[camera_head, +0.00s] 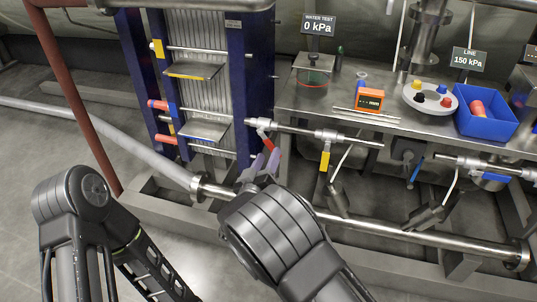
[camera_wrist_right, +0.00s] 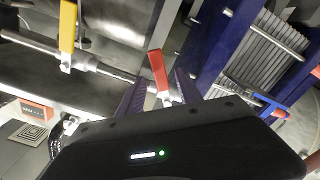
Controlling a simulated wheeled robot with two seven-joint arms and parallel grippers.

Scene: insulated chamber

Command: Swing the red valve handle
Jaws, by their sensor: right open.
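The red valve handle (camera_head: 267,141) sits on a thin horizontal steel pipe at the right side of the blue-framed plate stack. It also shows in the right wrist view (camera_wrist_right: 158,70), standing out from its valve body. My right gripper (camera_head: 266,163) is open, just below the handle in the head view. In the wrist view its two purple fingers (camera_wrist_right: 160,86) lie on either side of the handle, with gaps between; how deep the handle sits between them is unclear. My left arm shows at the lower left, but its gripper is out of view.
A yellow handle (camera_head: 325,160) hangs from the same pipe to the right; a blue handle (camera_head: 416,170) is farther right. The steel bench (camera_head: 290,98) carries an orange meter (camera_head: 369,99) and a blue bin (camera_head: 487,117). A thick low pipe (camera_head: 400,232) crosses below.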

